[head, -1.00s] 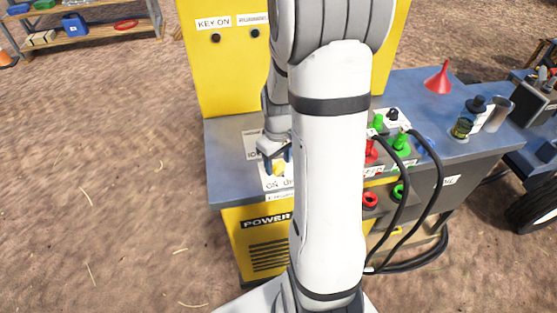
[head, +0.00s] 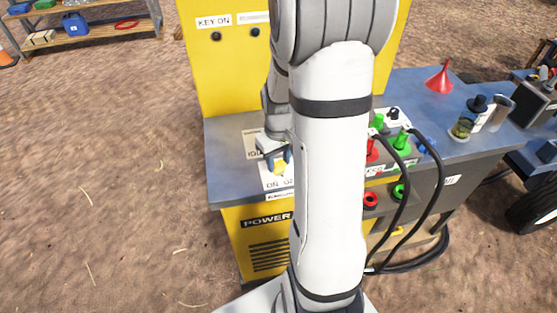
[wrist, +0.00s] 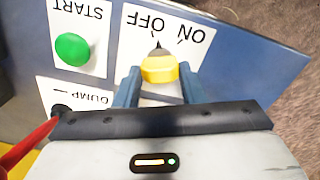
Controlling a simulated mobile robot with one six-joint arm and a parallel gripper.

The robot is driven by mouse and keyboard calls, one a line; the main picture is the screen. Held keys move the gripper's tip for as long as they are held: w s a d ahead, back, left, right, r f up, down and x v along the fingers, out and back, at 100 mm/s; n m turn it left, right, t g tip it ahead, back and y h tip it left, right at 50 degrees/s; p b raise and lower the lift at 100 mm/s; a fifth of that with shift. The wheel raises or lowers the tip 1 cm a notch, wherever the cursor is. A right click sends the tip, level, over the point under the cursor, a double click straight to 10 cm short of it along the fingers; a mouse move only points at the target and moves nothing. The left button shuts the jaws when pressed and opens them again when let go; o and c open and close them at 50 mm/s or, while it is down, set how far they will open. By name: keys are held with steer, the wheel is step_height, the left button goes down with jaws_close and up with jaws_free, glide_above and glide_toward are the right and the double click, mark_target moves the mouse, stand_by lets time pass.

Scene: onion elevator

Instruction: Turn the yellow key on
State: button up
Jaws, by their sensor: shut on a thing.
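The yellow key (wrist: 160,69) sits on a white plate marked ON and OFF (wrist: 185,22), with a dark pointer at its far side aimed between the two words. In the wrist view the plate's words appear upside down. My gripper (wrist: 160,86) is shut on the yellow key, with a blue finger on each side of it. In the head view the key (head: 280,167) is at the front of the blue console top, between my fingertips (head: 279,160), and my arm covers part of its plate.
A green START button (wrist: 73,48) is beside the key plate, and a red handle (wrist: 30,143) is near my gripper. A yellow panel with a KEY ON label (head: 213,22) and dark lamps stands behind. Black cables (head: 436,170) and a red funnel (head: 438,77) are at the right.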

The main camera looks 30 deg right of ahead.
mark_target(279, 163)
steer(key=m+b, duration=0.1)
steer(key=m, duration=0.4)
steer(key=shift+m+b, duration=0.3)
steer(key=shift+m, duration=2.1)
steer(key=o, duration=1)
steer(key=shift+r, duration=0.1)
step_height(279, 163, up, 8)
steer(key=shift+f, duration=0.2)
